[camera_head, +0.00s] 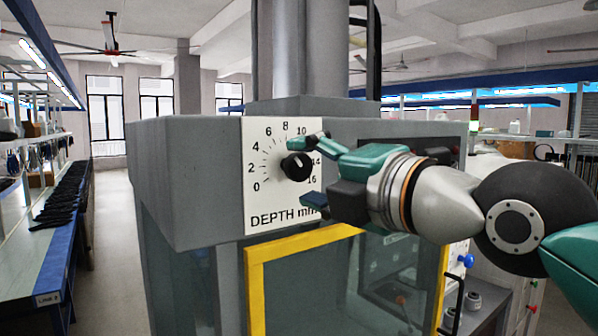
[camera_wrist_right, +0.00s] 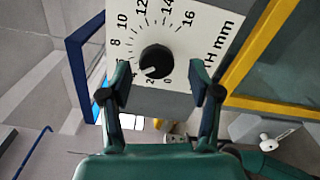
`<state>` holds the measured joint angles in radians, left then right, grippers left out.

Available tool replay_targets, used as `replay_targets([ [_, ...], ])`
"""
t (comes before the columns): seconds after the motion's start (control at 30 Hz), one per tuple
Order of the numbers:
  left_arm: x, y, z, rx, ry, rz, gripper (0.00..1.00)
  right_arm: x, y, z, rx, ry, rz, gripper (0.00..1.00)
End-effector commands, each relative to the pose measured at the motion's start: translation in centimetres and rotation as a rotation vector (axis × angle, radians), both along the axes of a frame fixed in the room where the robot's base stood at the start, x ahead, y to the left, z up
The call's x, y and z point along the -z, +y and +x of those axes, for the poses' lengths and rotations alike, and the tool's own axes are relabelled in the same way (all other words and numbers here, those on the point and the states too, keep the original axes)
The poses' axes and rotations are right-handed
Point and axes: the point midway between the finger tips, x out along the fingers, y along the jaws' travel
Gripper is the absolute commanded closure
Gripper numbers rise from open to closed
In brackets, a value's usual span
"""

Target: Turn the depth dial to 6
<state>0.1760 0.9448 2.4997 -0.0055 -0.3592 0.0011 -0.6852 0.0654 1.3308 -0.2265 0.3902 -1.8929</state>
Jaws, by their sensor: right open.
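The depth dial (camera_head: 296,166) is a round black knob on a white scale plate (camera_head: 268,200) marked 0 to 16 and "DEPTH mm". It also shows in the right wrist view (camera_wrist_right: 156,61), where its white mark points to the lower left, roughly between 2 and 4. My right gripper (camera_head: 310,172) is in front of the plate, open and empty. Its fingers lie above and below the dial in the head view and on both sides of it in the wrist view (camera_wrist_right: 162,72), apart from the knob. They hide part of the scale. My left gripper is not in view.
The plate is on a grey machine housing (camera_head: 180,170) with a yellow-framed window (camera_head: 255,290) below. A blue knob (camera_head: 467,261) and a black handle (camera_head: 455,305) are at the lower right. A long bench (camera_head: 45,260) stands far left.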

Motion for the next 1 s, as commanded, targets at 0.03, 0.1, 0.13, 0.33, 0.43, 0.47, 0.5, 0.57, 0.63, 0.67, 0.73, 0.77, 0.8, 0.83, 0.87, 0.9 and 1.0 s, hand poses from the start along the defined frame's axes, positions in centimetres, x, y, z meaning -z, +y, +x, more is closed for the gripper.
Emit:
replay_targets([
  [0.03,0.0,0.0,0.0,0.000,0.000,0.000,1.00,-0.2,-0.8,-1.0,0.000,-0.002,0.003,0.38],
  [0.1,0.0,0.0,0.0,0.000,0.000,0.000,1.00,-0.1,-1.6,-2.2,-0.001,-0.001,0.003,0.38],
  [0.13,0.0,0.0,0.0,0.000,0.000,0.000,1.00,-0.1,-2.0,-2.7,-0.001,-0.001,0.003,0.38],
  [0.33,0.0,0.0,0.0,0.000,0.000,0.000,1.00,0.0,-4.0,-5.5,-0.001,0.000,0.000,0.38],
  [0.43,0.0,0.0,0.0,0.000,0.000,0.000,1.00,0.1,-4.7,-6.4,-0.002,0.002,0.000,0.38],
  [0.47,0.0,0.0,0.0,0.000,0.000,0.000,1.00,0.1,-4.8,-6.6,-0.001,0.003,-0.001,0.38],
  [0.5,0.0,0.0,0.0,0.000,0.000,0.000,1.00,0.1,-4.9,-6.8,-0.001,0.003,-0.001,0.38],
  [0.57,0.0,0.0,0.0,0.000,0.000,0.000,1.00,0.2,-5.1,-7.0,-0.001,0.003,-0.001,0.38],
  [0.63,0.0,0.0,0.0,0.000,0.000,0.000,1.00,0.2,-5.1,-7.0,-0.002,0.004,-0.002,0.38],
  [0.67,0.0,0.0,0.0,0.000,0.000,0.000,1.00,0.2,-5.1,-7.0,-0.002,0.004,-0.002,0.38],
  [0.73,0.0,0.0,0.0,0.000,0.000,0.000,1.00,0.2,-5.1,-7.0,-0.002,0.004,-0.002,0.38],
  [0.77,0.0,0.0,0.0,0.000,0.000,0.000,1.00,0.2,-5.1,-7.0,-0.002,0.004,-0.002,0.38],
  [0.8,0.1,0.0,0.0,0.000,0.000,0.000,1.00,0.2,-5.1,-7.0,-0.001,0.004,-0.002,0.38],
  [0.83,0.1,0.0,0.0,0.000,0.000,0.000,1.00,0.2,-5.1,-7.0,-0.001,0.004,-0.002,0.38],
  [0.87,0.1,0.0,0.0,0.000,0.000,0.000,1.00,0.2,-5.1,-7.0,-0.001,0.005,-0.001,0.38],
  [0.9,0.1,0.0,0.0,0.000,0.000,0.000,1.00,0.4,-5.0,-6.8,-0.001,0.009,0.000,0.38],
  [1.0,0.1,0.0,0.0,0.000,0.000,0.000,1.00,1.9,-4.3,-5.6,0.004,0.054,0.010,0.38],
])
